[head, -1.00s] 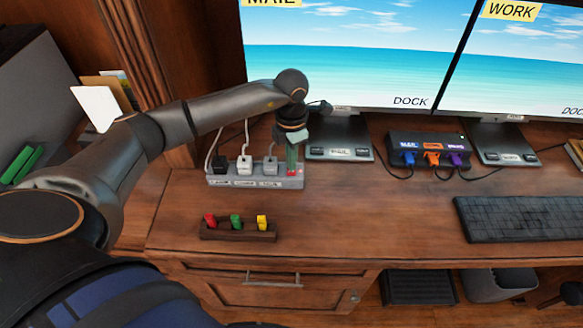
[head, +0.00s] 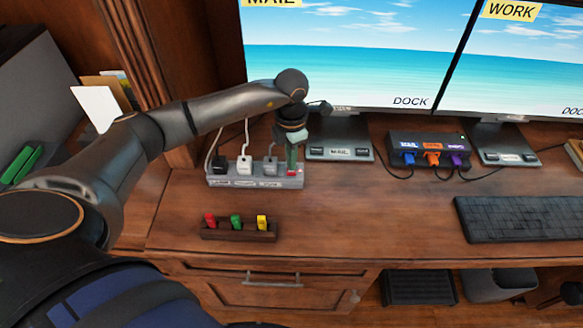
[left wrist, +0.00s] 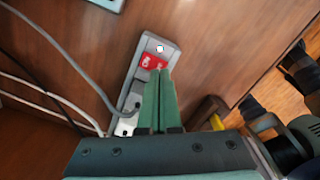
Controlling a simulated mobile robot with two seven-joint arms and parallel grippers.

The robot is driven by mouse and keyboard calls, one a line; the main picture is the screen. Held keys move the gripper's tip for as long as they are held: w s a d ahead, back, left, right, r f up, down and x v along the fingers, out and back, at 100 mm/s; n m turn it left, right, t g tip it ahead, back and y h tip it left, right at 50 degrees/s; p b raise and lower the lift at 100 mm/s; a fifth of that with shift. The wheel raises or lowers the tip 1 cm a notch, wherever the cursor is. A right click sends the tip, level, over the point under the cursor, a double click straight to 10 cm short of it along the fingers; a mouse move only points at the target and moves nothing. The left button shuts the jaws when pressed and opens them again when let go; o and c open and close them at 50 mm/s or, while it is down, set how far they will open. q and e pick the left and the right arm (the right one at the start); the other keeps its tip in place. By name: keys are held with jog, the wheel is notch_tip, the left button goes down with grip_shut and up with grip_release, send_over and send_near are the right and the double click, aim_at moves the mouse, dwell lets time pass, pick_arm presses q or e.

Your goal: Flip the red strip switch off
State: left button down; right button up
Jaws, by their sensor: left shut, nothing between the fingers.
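The grey power strip (head: 218,181) lies on the desk at the back left, with several plugs along it. Its red switch (head: 292,174) is at the right end, partly hidden by my fingers. In the left wrist view the red switch (left wrist: 151,62) shows white lettering, beside a small pale indicator with a red edge. My left gripper (head: 292,168) points down over the switch, shut and empty. Its green fingertips (left wrist: 158,72) are at the switch's near edge; I cannot tell if they touch. Which way the switch is tipped is not clear. My right gripper is not in view.
A wooden holder (head: 238,235) with red, green and yellow pieces sits in front of the strip. A monitor stand (head: 340,152) is close on the right, then a dark hub (head: 428,142) with coloured plugs. Cables rise behind the strip. The middle desk is clear.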

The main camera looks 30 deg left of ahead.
pick_arm(q)
jog(key=shift+s+f+b, duration=0.1)
jog(key=shift+f+b, duration=0.7)
jog(key=shift+f, duration=0.2)
dwell(0.5)
jog(key=shift+r+p, duration=2.6)
jog(key=shift+r, duration=0.95)
jog(key=shift+f, duration=0.1)
